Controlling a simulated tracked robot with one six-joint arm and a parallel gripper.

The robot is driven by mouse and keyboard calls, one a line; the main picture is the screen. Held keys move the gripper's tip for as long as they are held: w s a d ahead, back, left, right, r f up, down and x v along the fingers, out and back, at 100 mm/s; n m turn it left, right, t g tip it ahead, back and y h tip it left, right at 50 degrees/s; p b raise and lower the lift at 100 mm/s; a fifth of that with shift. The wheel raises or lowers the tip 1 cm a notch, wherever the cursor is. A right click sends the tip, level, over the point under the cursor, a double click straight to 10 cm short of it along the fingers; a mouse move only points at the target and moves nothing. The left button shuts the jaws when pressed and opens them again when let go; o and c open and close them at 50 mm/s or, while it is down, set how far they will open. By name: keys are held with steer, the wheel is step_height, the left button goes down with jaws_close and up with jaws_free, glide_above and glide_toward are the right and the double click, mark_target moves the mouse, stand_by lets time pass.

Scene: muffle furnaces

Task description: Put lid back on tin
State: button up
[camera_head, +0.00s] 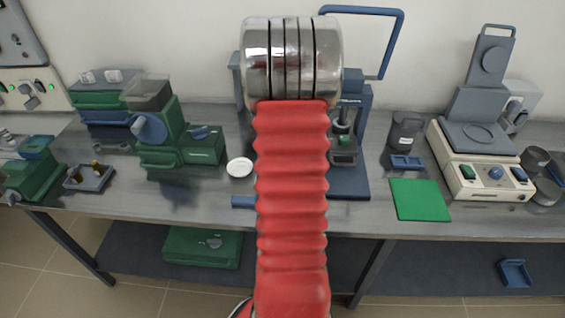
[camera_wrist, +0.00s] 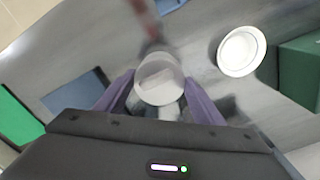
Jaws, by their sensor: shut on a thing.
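In the wrist view, my gripper (camera_wrist: 158,92) is shut on a round, pale grey piece (camera_wrist: 158,76) that looks like the lid, between two purplish fingers. A low, white round item with a raised rim (camera_wrist: 241,52) stands on the bench, apart from the gripper, at upper right; it also shows in the head view (camera_head: 239,168), just left of my red arm. It may be the tin, but I cannot tell for sure. In the head view my arm hides the gripper and what it holds.
A green machine (camera_head: 182,140) stands left of the white item. A blue stand (camera_head: 350,180) is behind and right of my arm. A green mat (camera_head: 420,199), a dark beaker (camera_head: 405,130) and a balance (camera_head: 482,165) are further right.

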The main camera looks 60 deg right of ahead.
steer(key=o, duration=1.1)
steer(key=shift+o, duration=0.7)
steer(key=shift+o, duration=1.4)
steer(key=shift+r, duration=0.15)
steer(key=shift+r, duration=3.4)
